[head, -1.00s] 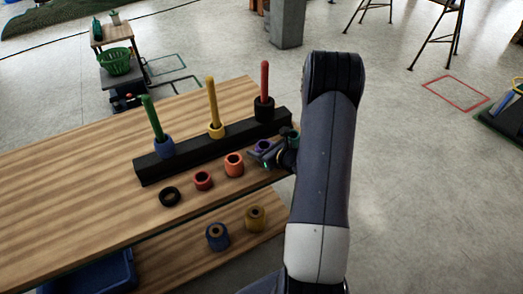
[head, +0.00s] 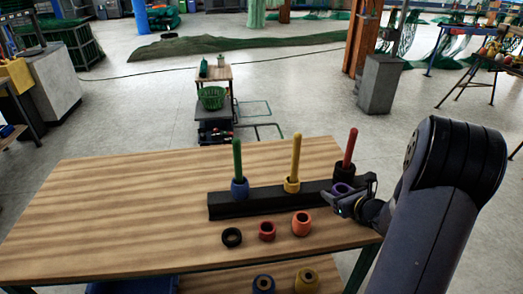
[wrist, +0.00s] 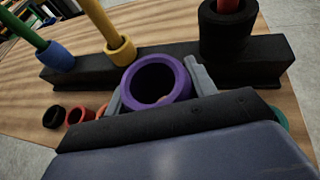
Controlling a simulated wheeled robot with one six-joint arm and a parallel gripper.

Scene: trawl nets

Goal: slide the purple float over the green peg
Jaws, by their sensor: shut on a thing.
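My gripper (head: 350,196) is shut on the purple float (head: 342,188), near the right end of the black peg rack (head: 262,206). In the wrist view the purple float (wrist: 157,80) sits between the grey fingers with its round hole facing up. The green peg (head: 237,160) stands upright at the left end of the rack, apart from the gripper. A blue float (head: 239,188) is around its base. The green peg also shows at the upper left of the wrist view (wrist: 22,27).
The yellow peg (head: 296,156) carries a yellow float (head: 291,185); the red peg (head: 350,148) carries a black float (head: 344,172). Black (head: 232,238), red (head: 267,231) and orange (head: 301,224) floats lie before the rack. Blue (head: 263,284) and olive (head: 306,281) ones lie lower. The table's left is clear.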

